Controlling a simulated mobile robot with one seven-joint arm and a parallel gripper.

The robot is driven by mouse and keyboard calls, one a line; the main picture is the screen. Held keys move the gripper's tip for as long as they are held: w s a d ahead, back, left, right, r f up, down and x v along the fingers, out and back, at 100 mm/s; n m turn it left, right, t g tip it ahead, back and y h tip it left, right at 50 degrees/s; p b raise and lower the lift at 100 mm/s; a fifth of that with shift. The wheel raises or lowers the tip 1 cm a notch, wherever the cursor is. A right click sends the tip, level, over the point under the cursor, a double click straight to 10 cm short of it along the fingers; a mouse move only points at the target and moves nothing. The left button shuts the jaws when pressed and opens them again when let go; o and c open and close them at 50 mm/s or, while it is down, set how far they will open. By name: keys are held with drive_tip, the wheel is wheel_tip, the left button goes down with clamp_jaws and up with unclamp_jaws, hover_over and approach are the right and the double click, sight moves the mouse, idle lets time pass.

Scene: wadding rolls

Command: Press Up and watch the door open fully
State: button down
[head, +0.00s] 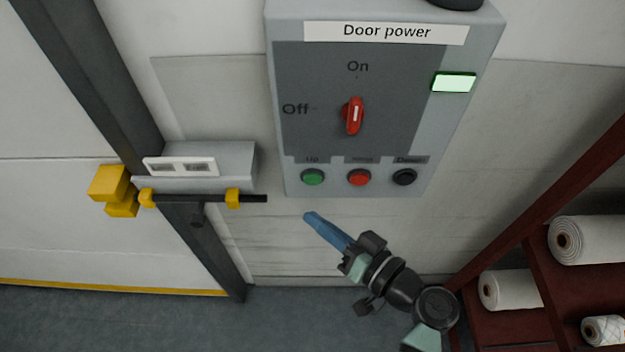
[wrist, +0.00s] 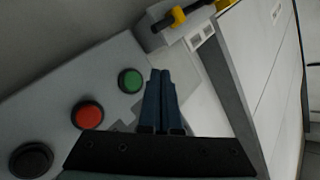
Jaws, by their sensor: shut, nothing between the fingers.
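The grey door power panel (head: 430,160) is on the wall in the head view. Its red knob (head: 353,116) points up toward On, and a green lamp (head: 454,82) is lit. Below are the green Up button (head: 313,177), a red button (head: 359,177) and the black Down button (head: 405,177). The door (head: 60,220) at the left reaches down to the floor, with a yellow strip along its bottom. My gripper (head: 309,217) is shut and empty, below the green button in the head view. In the wrist view its fingertips (wrist: 160,72) show beside the green button (wrist: 131,80), apparently not touching it.
A grey latch housing (head: 215,165) with a black bolt (head: 250,198) and yellow blocks (head: 110,188) sits at the door's edge, left of the panel. A dark red shelf (head: 540,285) with white rolls (head: 590,240) stands at the right.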

sight(312, 179)
drive_tip(key=shift+w+b, duration=1.05)
drive_tip(key=shift+w, duration=1.5)
drive_tip(key=shift+w+b, duration=0.4)
drive_tip(key=shift+b, duration=0.1)
